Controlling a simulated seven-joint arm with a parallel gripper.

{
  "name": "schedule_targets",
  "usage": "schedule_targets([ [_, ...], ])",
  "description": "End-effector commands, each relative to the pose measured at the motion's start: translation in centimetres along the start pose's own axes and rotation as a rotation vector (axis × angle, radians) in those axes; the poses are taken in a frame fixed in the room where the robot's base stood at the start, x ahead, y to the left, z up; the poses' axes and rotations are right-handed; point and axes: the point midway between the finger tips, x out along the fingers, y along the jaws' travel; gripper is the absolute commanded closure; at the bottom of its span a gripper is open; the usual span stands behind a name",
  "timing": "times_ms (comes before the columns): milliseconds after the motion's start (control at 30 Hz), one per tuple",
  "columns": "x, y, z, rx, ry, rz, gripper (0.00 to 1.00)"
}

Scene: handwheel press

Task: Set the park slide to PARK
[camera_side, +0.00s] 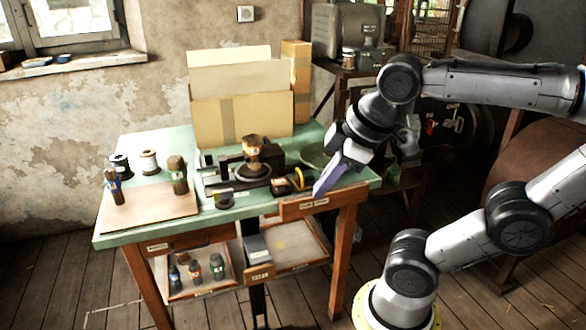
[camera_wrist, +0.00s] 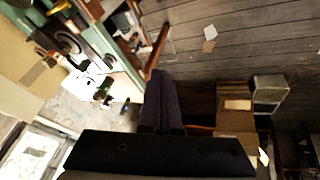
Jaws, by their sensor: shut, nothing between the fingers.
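My gripper (camera_side: 319,193) is shut and empty, its purple fingers angled down to the left at the right front of the green table. In the side view its tips appear just above the wooden front rail (camera_side: 300,207), which carries small pale labels; I cannot tell whether they touch it. The shut fingers also show in the wrist view (camera_wrist: 160,75). The handwheel press (camera_side: 253,165) stands on a dark base in the middle of the table. I cannot make out the park slide or its setting; lettering is too small to read.
Cardboard boxes (camera_side: 240,110) stand at the back. A yellow-handled item (camera_side: 299,179) lies close left of my gripper. Open drawers (camera_side: 295,245) hang below the tabletop.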

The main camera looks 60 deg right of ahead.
Motion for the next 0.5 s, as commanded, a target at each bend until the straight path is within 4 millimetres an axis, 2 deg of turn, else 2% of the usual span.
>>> schedule_targets([
  [100, -1.2, 2.4, -2.8, -0.133, -0.047, 0.021, 1.0],
  [267, -1.9, 6.1, -6.4, -0.286, -0.134, 0.035, 1.0],
  [367, -1.5, 9.1, -8.8, -0.373, -0.202, 0.032, 1.0],
  [500, 0.1, 13.6, -11.6, -0.469, -0.301, 0.012, 1.0],
])
